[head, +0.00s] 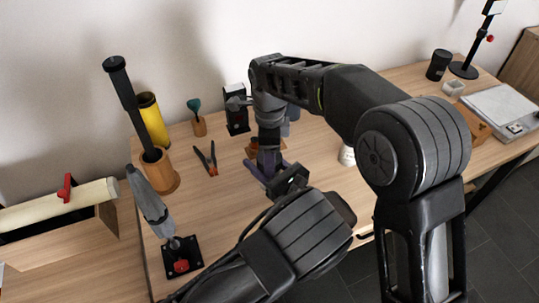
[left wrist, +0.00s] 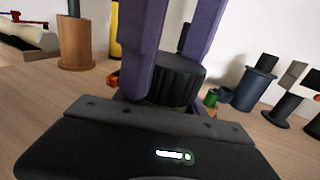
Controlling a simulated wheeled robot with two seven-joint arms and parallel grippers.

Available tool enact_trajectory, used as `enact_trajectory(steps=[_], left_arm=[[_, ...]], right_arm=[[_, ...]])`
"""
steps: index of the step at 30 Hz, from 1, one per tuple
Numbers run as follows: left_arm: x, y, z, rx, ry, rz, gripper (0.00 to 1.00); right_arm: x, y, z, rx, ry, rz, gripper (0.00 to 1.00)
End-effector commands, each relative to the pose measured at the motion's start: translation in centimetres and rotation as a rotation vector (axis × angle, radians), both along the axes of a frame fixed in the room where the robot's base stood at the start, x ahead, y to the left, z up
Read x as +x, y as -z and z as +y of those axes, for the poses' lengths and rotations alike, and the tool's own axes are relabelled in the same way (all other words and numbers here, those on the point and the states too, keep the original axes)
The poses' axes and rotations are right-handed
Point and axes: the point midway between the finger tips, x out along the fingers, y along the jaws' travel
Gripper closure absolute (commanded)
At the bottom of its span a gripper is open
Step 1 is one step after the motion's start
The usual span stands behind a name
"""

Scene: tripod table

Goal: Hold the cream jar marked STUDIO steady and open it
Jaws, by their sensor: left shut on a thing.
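A dark ribbed round lid (left wrist: 176,82) shows close up in the left wrist view. The body of the jar below it is hidden behind my left gripper's black housing, and no STUDIO marking is readable. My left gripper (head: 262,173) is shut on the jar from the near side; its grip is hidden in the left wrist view. My right gripper (head: 268,160) points down from above. Its purple fingers (left wrist: 172,45) stand on either side of the lid; whether they press on it I cannot tell.
A wooden cup (head: 160,175) with a dark rod, orange-handled pliers (head: 207,160) and a grey lamp-like tool (head: 150,205) stand to the left. A white container (head: 346,156) sits partly behind my right arm. A scale (head: 500,108) stands far right.

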Motion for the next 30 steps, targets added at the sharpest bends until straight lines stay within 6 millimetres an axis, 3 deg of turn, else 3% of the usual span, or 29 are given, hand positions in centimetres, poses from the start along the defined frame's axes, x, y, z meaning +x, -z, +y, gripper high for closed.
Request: enact_trajectory(steps=[6,14,24,30], left_arm=[[0.0,0.0,0.0,0.0,0.0,0.0,1.0],[0.0,0.0,0.0,-0.001,0.0,0.001,1.0],[0.0,0.1,0.0,0.0,0.0,0.001,1.0],[0.0,0.0,0.0,0.0,0.0,0.001,1.0]], right_arm=[[0.0,0.0,0.0,0.0,0.0,0.0,0.21],[-0.1,-0.1,0.0,-0.001,0.0,0.003,0.21],[0.0,-3.8,0.0,0.0,-0.001,0.001,0.21],[0.0,-4.5,0.0,0.0,0.0,0.001,0.21]])
